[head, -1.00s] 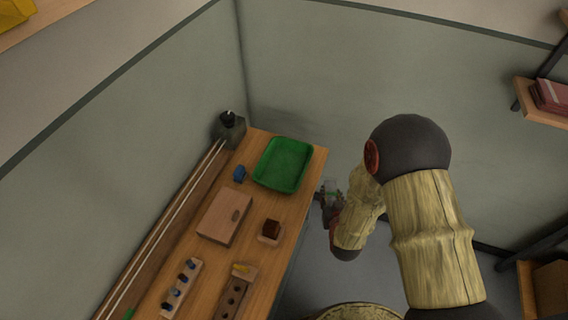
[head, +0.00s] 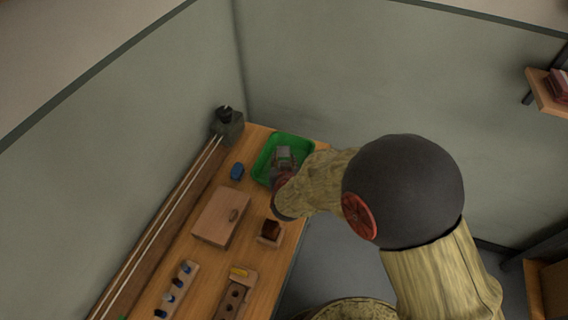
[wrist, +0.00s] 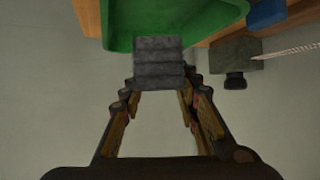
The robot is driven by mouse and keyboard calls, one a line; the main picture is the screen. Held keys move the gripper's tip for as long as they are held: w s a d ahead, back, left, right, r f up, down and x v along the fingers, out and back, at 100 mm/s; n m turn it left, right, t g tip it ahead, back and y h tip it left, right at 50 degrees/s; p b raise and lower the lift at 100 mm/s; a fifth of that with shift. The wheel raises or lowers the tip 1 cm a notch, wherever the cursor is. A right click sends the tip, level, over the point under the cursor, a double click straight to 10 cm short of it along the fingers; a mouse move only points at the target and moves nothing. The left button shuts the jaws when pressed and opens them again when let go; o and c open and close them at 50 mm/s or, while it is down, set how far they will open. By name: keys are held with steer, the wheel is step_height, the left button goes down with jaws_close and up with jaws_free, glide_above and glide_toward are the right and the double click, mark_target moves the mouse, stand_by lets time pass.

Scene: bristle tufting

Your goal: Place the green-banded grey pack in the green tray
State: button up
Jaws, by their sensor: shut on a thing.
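The grey pack (head: 284,153) is in my gripper (head: 284,172), held at or over the green tray (head: 264,160) in the head view. The wrist view shows the pack (wrist: 158,62) as a ridged grey block between the fingertips of my gripper (wrist: 160,88). Its green band does not show there. The green tray (wrist: 120,22) lies behind the pack in the wrist view. Part of the tray's near right side is hidden by my arm in the head view. I cannot tell whether the pack touches the tray.
A blue object (head: 237,171) lies left of the tray on the wooden bench (head: 262,262). A wooden box (head: 220,216), a dark red block (head: 271,230) on a base and a peg rack (head: 174,290) stand nearer. A grey device (head: 227,127) stands at the back corner.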

steer(key=b+x, duration=0.1)
steer(key=x, duration=0.2)
steer(key=f+b+x, duration=0.1)
steer(key=x, duration=0.2)
steer(key=s+f+b+x, duration=0.1)
steer(key=x, duration=0.3)
steer(key=shift+d+f, duration=0.1)
steer(key=shift+f, duration=0.05)
steer(key=shift+w+f+b, duration=0.1)
steer(key=shift+f+b, duration=0.15)
steer(key=shift+f, duration=0.55)
steer(key=shift+w+f+b, duration=0.15)
steer(key=shift+f+b, duration=0.1)
steer(key=shift+f, duration=0.6)
steer(key=shift+f, duration=0.1)
steer(key=o, duration=1.2)
steer(key=shift+s+r, duration=0.15)
steer(key=shift+r, duration=0.05)
steer(key=p+v, duration=0.3)
steer(key=v, duration=0.7)
steer(key=shift+s+r, duration=0.15)
steer(key=shift+s+d+r, duration=0.1)
steer(key=shift+s+r, duration=0.15)
steer(key=shift+s, duration=0.4)
